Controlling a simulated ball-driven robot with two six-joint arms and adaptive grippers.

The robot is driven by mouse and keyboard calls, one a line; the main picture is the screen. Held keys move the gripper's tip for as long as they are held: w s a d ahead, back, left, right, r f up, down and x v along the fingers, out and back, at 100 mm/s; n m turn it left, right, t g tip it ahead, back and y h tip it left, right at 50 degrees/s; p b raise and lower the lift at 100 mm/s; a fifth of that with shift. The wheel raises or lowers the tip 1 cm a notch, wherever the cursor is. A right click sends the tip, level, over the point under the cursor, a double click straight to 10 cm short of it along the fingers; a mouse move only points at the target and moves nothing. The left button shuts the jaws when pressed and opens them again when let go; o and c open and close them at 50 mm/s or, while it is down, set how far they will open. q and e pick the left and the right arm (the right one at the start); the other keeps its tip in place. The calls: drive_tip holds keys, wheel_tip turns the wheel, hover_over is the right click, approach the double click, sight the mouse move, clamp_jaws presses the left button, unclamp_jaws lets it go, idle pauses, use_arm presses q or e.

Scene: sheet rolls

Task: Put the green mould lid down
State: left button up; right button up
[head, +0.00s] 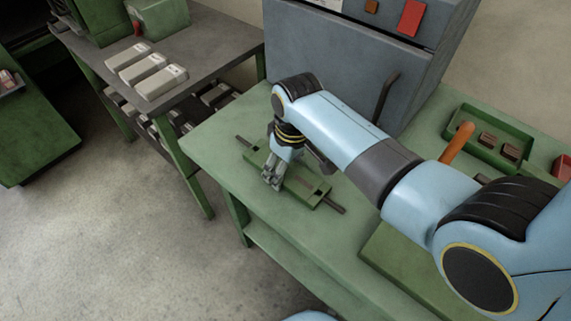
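A flat green mould piece (306,191), which may be the mould lid, is at the left part of the green table. Dark bars stick out at its two ends. I cannot tell lid from base here, nor whether it lies on the table or is held just above it. My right gripper (272,179) points down at its near-left side, and its fingers overlap the piece in the view. Whether the fingers are closed on it is too small to tell. The gripper and wrist hide part of the piece. My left gripper is not in view.
A grey cabinet (345,62) stands behind the green table (215,140). A green tray (517,132) with brown blocks and an orange-brown handle (458,142) is at the right. A green slab (392,262) lies nearer. Pale blocks (160,82) lie on the dark table at left.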

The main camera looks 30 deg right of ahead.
sight(290, 173)
drive_tip(key=shift+o, duration=1.2)
drive_tip(key=shift+r, duration=0.15)
wheel_tip(290, 173, up, 12)
drive_tip(key=s+p, duration=0.1)
drive_tip(key=shift+s+d, duration=0.2)
